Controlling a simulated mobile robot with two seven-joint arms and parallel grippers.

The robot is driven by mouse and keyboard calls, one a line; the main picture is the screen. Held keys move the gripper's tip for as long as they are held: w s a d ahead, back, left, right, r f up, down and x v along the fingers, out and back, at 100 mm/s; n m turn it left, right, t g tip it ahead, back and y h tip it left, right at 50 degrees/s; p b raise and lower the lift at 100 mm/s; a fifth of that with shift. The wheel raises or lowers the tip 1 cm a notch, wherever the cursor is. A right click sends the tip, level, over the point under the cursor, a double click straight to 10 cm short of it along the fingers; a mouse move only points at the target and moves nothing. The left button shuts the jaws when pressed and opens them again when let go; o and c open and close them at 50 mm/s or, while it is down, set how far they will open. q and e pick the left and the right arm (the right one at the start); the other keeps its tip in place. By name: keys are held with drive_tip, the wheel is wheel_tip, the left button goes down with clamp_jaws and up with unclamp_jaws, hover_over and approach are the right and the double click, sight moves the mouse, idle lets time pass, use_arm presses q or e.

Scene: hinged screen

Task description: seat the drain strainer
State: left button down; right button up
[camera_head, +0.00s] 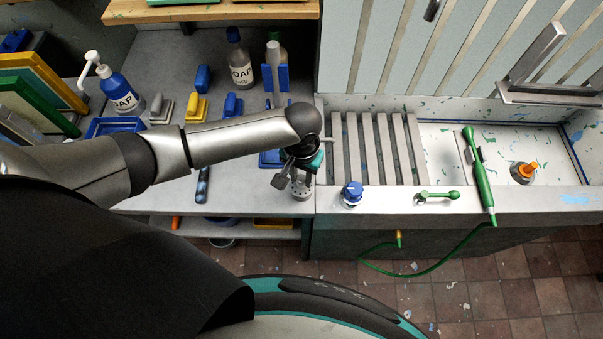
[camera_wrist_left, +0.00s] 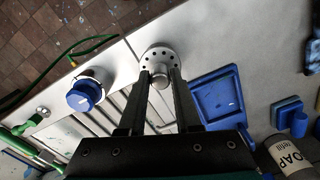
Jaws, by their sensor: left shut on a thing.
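The drain strainer (camera_head: 301,190) is a small grey disc with a ring of holes and a knob. It is at the right edge of the grey counter, beside the sink. In the left wrist view the strainer (camera_wrist_left: 160,52) is between the fingertips. My left gripper (camera_head: 297,174) is shut on it; the fingers (camera_wrist_left: 161,78) are on either side of its knob. I cannot tell whether the strainer touches the counter. The sink (camera_head: 440,140) is to the right, partly covered by a slatted rack. No open drain hole is clearly visible. My right gripper is not in view.
A blue-capped jar (camera_head: 351,194) stands on the sink's front ledge, near the strainer. A green sprayer (camera_head: 480,178) with a hose lies across the ledge. An orange-topped fitting (camera_head: 524,172) is in the basin. Soap bottles (camera_head: 239,62) and brushes stand behind my left arm.

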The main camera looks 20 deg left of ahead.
sight(302, 179)
use_arm(q)
drive_tip(key=shift+f+b, duration=0.3)
drive_tip(key=shift+f, duration=0.4)
drive_tip(key=shift+f, duration=0.2)
drive_tip(key=c, duration=0.5)
unclamp_jaws()
drive_tip(key=shift+r, duration=0.1)
wheel_tip(302, 179, up, 15)
drive_tip(key=shift+r+p, duration=0.1)
drive_tip(key=shift+p, duration=0.45)
